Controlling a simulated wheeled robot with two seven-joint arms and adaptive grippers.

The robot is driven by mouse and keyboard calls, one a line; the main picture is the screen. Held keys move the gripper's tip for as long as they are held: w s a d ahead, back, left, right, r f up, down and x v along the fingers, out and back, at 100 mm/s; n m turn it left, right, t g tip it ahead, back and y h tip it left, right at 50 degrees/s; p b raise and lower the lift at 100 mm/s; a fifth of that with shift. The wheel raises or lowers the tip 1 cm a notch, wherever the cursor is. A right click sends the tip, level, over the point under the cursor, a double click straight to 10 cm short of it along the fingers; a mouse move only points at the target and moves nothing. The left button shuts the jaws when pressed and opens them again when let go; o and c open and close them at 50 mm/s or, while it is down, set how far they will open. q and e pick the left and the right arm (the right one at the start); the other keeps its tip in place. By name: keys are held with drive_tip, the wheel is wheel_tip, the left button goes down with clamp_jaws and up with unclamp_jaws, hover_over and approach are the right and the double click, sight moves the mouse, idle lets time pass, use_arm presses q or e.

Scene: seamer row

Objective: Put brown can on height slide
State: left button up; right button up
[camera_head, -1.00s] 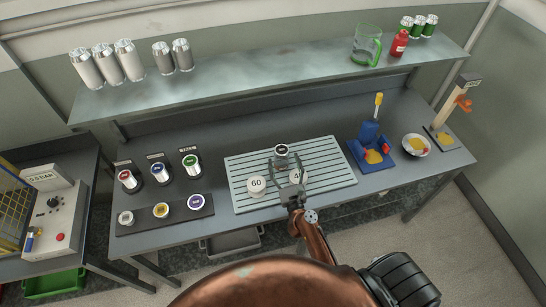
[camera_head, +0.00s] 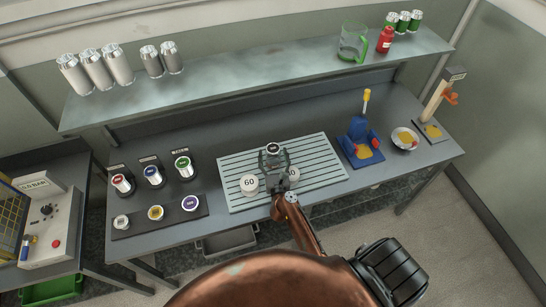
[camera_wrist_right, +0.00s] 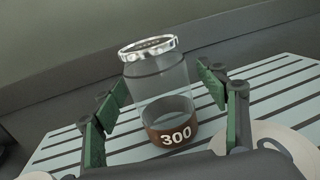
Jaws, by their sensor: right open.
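The brown can (camera_wrist_right: 160,95) stands upright on the slatted mat. In the right wrist view it has clear-looking walls, a silver rim and a brown band marked 300 at its base. In the head view only its dark top and silver rim (camera_head: 273,149) show well. My right gripper (camera_head: 273,160) is open, with a finger on each side of the can; the wrist view shows the fingers (camera_wrist_right: 168,85) apart from its walls. The likely height slide is the upright post with an orange slider (camera_head: 449,96) at the bench's far right. My left gripper is out of view.
A blue press (camera_head: 358,128) and a bowl (camera_head: 405,138) stand between mat and post. Coloured cans stand at the left. A shelf (camera_head: 250,80) overhangs the back.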

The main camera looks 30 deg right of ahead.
drive_tip(key=shift+c, duration=0.5)
drive_tip(key=c, duration=1.2)
drive_tip(key=shift+o, duration=0.2)
drive_tip(key=shift+r, duration=0.15)
